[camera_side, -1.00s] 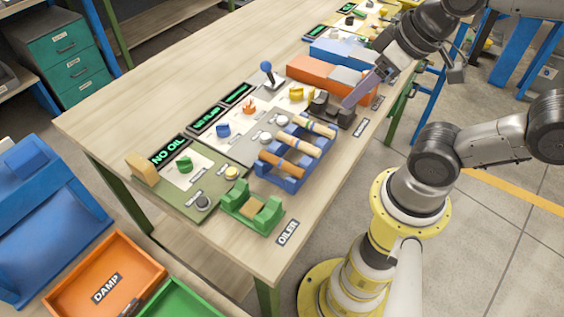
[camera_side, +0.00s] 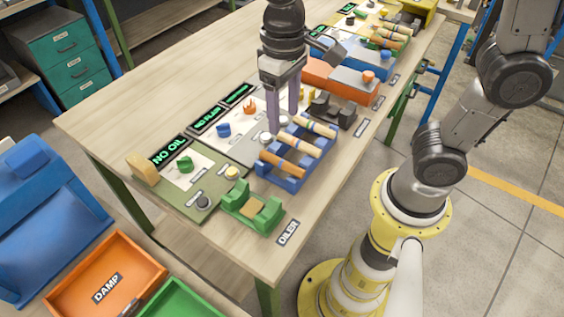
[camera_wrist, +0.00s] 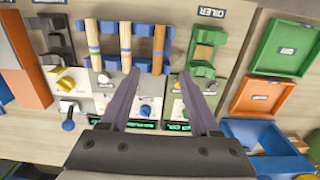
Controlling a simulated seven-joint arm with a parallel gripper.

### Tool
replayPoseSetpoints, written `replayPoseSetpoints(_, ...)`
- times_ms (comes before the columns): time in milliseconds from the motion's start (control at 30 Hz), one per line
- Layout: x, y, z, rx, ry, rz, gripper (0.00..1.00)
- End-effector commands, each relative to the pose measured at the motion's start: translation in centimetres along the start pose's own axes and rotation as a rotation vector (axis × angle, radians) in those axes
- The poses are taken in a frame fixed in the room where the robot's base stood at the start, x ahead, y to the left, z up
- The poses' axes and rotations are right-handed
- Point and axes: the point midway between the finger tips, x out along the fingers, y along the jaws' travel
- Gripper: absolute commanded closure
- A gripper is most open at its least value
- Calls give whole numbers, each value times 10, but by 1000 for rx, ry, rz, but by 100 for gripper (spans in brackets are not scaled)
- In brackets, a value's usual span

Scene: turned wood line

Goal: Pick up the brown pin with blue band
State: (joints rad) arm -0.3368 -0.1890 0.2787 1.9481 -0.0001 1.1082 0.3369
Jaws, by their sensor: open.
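A blue rack (camera_side: 290,181) holds three pins side by side; it also shows in the wrist view (camera_wrist: 143,68). My gripper (camera_side: 283,120) is open and empty, pointing down by the rack's back side. In the wrist view its fingers (camera_wrist: 159,74) straddle the line of the orange-brown pin, short of its near end.
A green cradle (camera_side: 237,206) stands beside the rack near the OILER label (camera_side: 288,232). Knobs and a NO OIL display (camera_side: 168,150) lie behind. A dark grey fixture (camera_side: 325,106) and orange block (camera_side: 318,72) stand beyond.

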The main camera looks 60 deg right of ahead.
Motion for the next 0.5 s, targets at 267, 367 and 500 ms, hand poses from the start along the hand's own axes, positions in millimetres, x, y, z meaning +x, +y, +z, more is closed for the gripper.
replayPoseSetpoints(267, 49, 1, 1, 0, -3, 1, 38)
replayPoseSetpoints(367, 65, 1, 1, 0, -2, 1, 38)
replayPoseSetpoints(500, 77, 1, 0, 0, 2, -1, 38)
